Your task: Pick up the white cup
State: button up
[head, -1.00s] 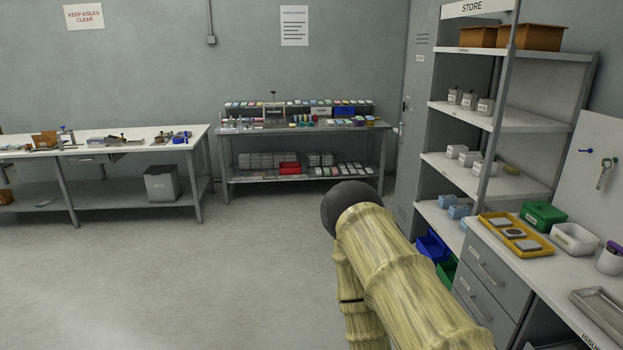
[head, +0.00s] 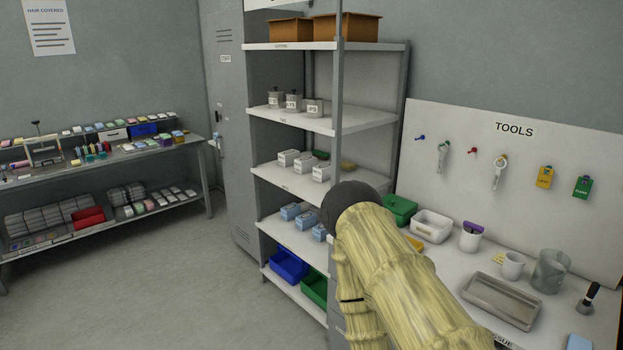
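A small white cup (head: 513,265) stands upright on the right-hand bench, with what looks like a handle or spout on its left side. A second white cup-like container (head: 470,240) stands to its left and holds something purple. I cannot tell which of the two the task means. My arm, in a pale yellow ribbed sleeve with a dark round joint, crosses the lower middle of the view, left of both cups. My gripper is not visible.
A metal tray (head: 501,301) lies in front of the cups. A clear jug (head: 550,271) and a dark-handled brush (head: 588,302) stand to the right. A white bin (head: 431,226) and green bin (head: 399,209) are left. Shelving (head: 292,120) stands behind; the left floor is clear.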

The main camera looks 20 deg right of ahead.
aim_at(514, 263)
jog(key=z, duration=0.85)
jog(key=i, duration=0.8)
jog(key=z, duration=0.75)
